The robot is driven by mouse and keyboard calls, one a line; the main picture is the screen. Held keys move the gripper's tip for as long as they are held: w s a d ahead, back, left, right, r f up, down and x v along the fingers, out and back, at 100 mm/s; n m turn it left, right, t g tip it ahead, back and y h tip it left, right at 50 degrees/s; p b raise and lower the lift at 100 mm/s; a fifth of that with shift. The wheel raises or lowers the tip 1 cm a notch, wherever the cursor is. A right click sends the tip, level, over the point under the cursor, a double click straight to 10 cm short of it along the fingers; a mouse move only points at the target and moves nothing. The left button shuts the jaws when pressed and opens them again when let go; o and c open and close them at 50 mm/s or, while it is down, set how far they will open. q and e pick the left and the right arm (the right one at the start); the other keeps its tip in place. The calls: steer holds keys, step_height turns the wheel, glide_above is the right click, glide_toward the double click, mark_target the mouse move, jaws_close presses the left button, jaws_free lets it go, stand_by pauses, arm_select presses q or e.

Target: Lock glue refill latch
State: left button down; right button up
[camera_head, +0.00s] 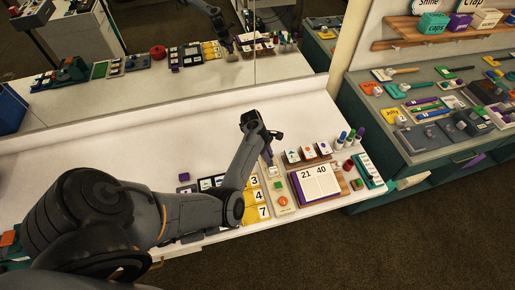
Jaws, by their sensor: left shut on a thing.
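A narrow beige panel (283,205) with a green square and an orange round button lies on the white counter. It looks like the glue station, but I cannot make out a latch for sure. My left gripper (267,147) is at the panel's far end, shut on a small pale piece (268,156) there. The gripper and wrist hide much of this piece, and its exact shape is too small to tell. My right gripper is not in view.
Markers (350,138) stand behind. A mirror (140,60) backs the counter (130,160), whose middle left is clear. A green side bench (415,150) holds tools.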

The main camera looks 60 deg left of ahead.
arm_select(q)
steer(key=shift+d+r, duration=0.1)
steer(key=shift+d, duration=0.05)
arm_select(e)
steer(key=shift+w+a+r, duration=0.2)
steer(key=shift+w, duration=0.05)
arm_select(q)
steer(key=c, duration=1.1)
jaws_free()
steer(key=shift+s, duration=0.1)
steer(key=shift+o, duration=0.2)
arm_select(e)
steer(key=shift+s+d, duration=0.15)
arm_select(q)
steer(key=shift+r, duration=0.35)
steer(key=p+v, duration=0.1)
steer(key=v, duration=0.9)
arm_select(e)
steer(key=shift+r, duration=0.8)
arm_select(q)
steer(key=shift+s+f, duration=0.1)
steer(key=shift+f, duration=0.05)
